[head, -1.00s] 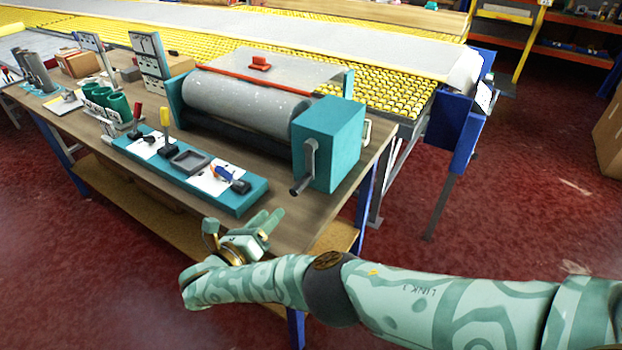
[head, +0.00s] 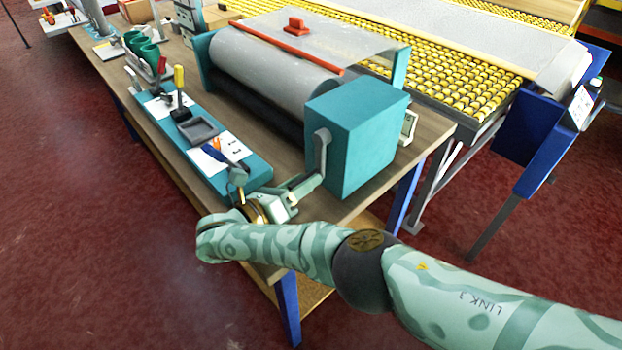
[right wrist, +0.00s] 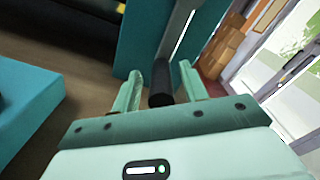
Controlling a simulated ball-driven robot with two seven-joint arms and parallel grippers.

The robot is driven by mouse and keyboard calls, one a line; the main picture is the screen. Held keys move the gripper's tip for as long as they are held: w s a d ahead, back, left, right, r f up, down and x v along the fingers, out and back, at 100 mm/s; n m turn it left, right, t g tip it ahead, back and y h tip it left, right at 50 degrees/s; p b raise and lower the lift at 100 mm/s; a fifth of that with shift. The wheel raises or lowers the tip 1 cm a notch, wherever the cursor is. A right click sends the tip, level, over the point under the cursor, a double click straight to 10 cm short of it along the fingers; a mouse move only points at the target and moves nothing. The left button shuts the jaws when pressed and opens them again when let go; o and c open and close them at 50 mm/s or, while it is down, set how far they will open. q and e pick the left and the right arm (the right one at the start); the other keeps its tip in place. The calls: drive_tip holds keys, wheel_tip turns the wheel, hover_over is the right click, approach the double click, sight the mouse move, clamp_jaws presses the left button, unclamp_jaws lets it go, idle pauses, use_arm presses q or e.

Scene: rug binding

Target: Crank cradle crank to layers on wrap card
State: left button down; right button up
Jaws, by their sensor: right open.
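The cradle (head: 357,130) is a teal box with a grey roll (head: 265,70) beside it, on the wooden bench. Its grey crank (head: 321,150) hangs down on the near face. My right gripper (head: 308,186) is at the crank's lower end. In the right wrist view, the dark crank handle (right wrist: 161,88) lies between the two open fingers (right wrist: 160,90), with gaps visible at both sides. A small white card (head: 408,125) is on the box's right side; its print is too small to read, and I cannot tell if it is the wrap card. My left gripper is out of view.
A teal tool tray (head: 240,182) with tools lies left of the crank, close to my right wrist. Green cups (head: 146,55) stand farther back. A roller table (head: 455,95) is behind the bench. Red floor (head: 75,230) is clear in front.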

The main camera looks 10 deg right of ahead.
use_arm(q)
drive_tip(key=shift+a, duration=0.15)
use_arm(e)
clamp_jaws()
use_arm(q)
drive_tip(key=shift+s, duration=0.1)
use_arm(e)
drive_tip(key=shift+w+a+f+m+b, duration=0.2)
drive_tip(key=shift+w+a+m+b, duration=0.15)
drive_tip(key=shift+m+b, duration=0.35)
drive_tip(key=shift+w+a+m+b, duration=0.25)
drive_tip(key=shift+w+m+b, duration=0.2)
drive_tip(key=shift+m+b, duration=0.3)
drive_tip(key=shift+w+a+r+m+b, duration=0.1)
drive_tip(key=shift+w+a+m+b, duration=0.25)
drive_tip(key=shift+m+b, duration=0.4)
drive_tip(key=shift+w+a+r+m+b, duration=0.35)
drive_tip(key=shift+w+m+b, duration=0.2)
drive_tip(key=shift+m+b, duration=0.4)
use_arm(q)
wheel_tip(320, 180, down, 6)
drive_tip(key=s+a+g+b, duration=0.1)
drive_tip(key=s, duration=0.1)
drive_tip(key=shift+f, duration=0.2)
use_arm(e)
drive_tip(key=shift+w+a+r+m, duration=0.15)
drive_tip(key=shift+w+r+m, duration=0.2)
drive_tip(key=shift+r, duration=0.15)
